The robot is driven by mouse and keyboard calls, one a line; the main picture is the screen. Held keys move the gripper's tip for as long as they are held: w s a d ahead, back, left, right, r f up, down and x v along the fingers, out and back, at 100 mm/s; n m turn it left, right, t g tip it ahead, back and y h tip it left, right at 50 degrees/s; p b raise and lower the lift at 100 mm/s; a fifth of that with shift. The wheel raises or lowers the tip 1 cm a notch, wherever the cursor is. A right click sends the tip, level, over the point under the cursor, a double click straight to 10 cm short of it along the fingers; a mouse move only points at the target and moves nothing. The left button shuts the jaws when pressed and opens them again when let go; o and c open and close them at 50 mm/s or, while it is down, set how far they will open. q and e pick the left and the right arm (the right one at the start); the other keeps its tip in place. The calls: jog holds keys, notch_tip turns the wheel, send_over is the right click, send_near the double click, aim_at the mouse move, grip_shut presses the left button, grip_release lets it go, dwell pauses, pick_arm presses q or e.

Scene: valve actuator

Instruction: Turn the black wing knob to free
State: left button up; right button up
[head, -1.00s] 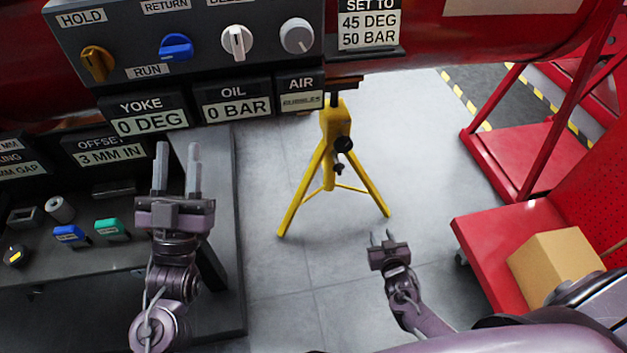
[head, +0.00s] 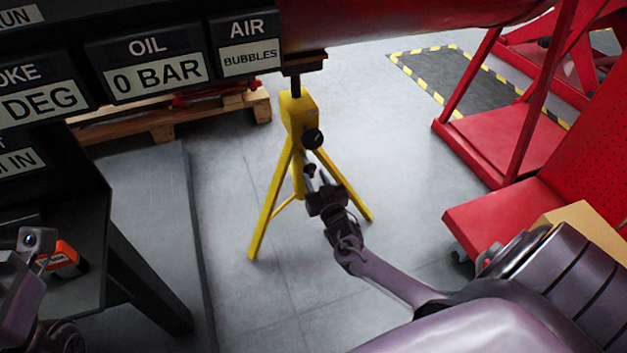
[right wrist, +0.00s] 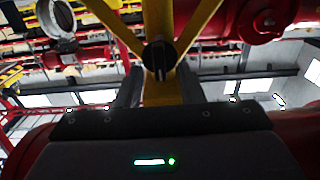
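The yellow tripod stand (head: 297,113) stands on the floor under the red pipe. A round black knob (head: 313,138) is on its front, with a smaller dark part (head: 309,170) below. I cannot tell which is the wing knob. My right gripper (head: 318,181) is at the stand, just below the round knob. In the right wrist view my right gripper (right wrist: 159,92) is open, its fingers either side of the yellow post. A dark round knob with a bar (right wrist: 158,58) lies between and beyond them, apparently not gripped. Part of my left arm shows at the lower left; its fingers are unclear.
Sign boxes (head: 150,75) hang at upper left. A dark bench (head: 85,215) with an orange-fronted item (head: 62,258) is below them. A wooden pallet (head: 160,120) lies behind. A red cart (head: 505,220) with a cardboard box (head: 580,222) is at right. Floor around the stand is clear.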

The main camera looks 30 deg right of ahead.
jog(key=shift+w+d, duration=0.15)
jog(key=shift+w, duration=0.5)
grip_shut()
